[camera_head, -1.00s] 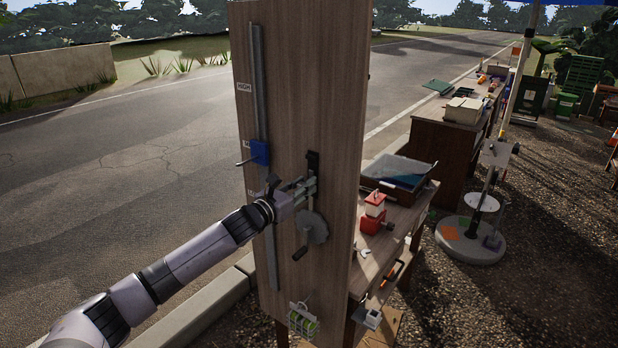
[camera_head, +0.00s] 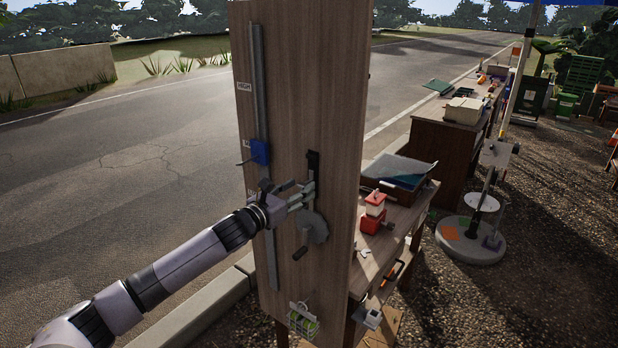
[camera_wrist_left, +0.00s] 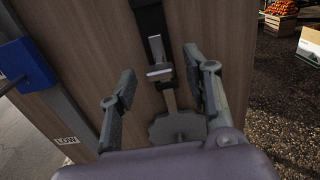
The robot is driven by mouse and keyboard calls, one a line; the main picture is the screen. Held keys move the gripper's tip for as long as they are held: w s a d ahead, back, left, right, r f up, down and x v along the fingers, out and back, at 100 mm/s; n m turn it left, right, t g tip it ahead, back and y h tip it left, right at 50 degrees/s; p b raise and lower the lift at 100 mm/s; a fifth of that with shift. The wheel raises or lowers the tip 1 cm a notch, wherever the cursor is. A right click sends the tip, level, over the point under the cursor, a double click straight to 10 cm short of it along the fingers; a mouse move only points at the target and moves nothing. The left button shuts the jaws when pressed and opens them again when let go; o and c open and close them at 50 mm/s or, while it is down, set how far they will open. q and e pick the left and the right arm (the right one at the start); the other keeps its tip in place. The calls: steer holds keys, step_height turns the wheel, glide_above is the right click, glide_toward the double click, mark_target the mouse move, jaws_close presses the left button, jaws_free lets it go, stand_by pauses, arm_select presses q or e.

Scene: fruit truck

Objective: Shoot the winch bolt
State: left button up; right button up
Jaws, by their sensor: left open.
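The wooden panel (camera_head: 335,90) stands upright and carries the winch, a grey toothed disc (camera_head: 316,232) with a crank handle (camera_head: 300,254). Above the disc is a dark vertical bolt plate (camera_head: 312,165). In the left wrist view, the bolt's pale metal handle (camera_wrist_left: 160,72) sticks out below the dark plate (camera_wrist_left: 150,18). My left gripper (camera_head: 308,194) is at the panel just above the disc. It is open, with one finger on each side of the bolt handle in the wrist view (camera_wrist_left: 160,64); contact cannot be told. My right gripper is not in view.
A blue slider block (camera_head: 260,152) sits on a metal rail (camera_head: 257,80) left of the bolt. A wire basket (camera_head: 302,318) hangs low on the panel. A workbench (camera_head: 402,212) with a red device (camera_head: 374,212) stands behind right. Open road lies left.

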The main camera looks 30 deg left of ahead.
arm_select(q)
steer(key=shift+s+a, duration=0.2)
steer(key=shift+s, duration=2.05)
